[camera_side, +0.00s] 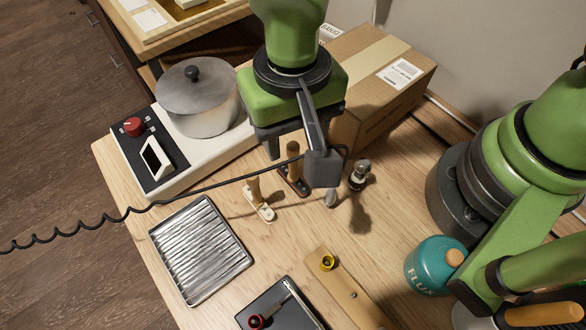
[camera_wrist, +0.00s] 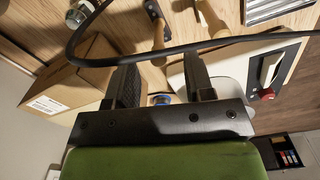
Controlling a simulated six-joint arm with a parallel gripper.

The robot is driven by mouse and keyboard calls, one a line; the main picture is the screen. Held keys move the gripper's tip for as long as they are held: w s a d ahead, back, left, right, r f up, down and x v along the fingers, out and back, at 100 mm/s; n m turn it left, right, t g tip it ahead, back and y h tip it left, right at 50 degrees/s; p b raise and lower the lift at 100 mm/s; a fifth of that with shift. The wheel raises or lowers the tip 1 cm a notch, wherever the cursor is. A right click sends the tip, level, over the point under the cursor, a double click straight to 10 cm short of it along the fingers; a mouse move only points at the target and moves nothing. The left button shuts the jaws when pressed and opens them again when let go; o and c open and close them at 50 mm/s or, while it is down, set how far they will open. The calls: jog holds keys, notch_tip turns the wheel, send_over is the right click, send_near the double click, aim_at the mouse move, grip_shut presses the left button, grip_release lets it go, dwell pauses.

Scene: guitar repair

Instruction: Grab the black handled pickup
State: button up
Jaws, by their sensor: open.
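The black pickup (camera_side: 298,187) lies on the wooden table with a wooden handle (camera_side: 293,160) standing up from it. It also shows in the wrist view, with its dark base (camera_wrist: 152,9) at the top edge and the handle pointing toward my fingers. A second pickup (camera_side: 262,211), white with a similar wooden handle, stands to its left in the side view and to its right in the wrist view. My gripper (camera_side: 297,146) is open and empty, with its fingers around or just above the black pickup's handle. The wrist camera hides part of this in the side view.
A cardboard box (camera_side: 375,85) stands behind, and a hot plate (camera_side: 150,165) with a metal pot (camera_side: 197,98) at the left. A ribbed metal tray (camera_side: 200,250) lies front left. A teal flux jar (camera_side: 433,265) stands right. A dark cable crosses near my fingers.

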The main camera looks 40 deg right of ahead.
aim_at(293, 145)
jog(key=f, duration=0.5)
jog(key=shift+w+d+f, duration=0.1)
jog(key=shift+w+d, duration=0.05)
jog(key=shift+w, duration=0.05)
jog(key=shift+c, duration=0.4)
grip_shut()
